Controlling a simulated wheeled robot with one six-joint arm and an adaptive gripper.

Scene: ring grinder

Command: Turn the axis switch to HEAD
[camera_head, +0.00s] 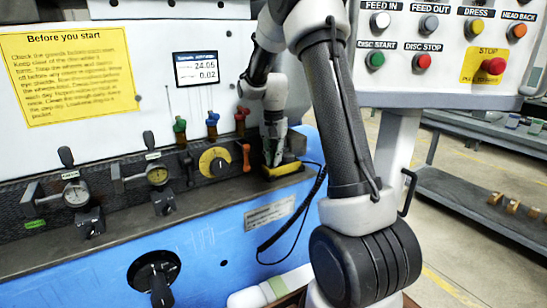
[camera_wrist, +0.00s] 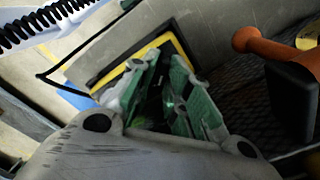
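No label reading HEAD or axis can be made out, so I cannot tell for sure which control is the axis switch. My gripper (camera_head: 272,160) points down at a yellow and black box (camera_head: 285,171) on the machine's ledge, with a cable on its right. In the wrist view my gripper's green-padded fingers (camera_wrist: 166,62) lie over the yellow-edged box (camera_wrist: 185,34). The fingers stand a little apart, with a dark space between them. The fingertips hide part of the box, and any knob between them is not visible.
An orange lever (camera_head: 246,157) stands just left of my gripper; it also shows in the wrist view (camera_wrist: 277,48). A yellow dial (camera_head: 214,162) is further left. A black rotary switch (camera_head: 155,277) is on the blue front. A button panel (camera_head: 445,50) is at right.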

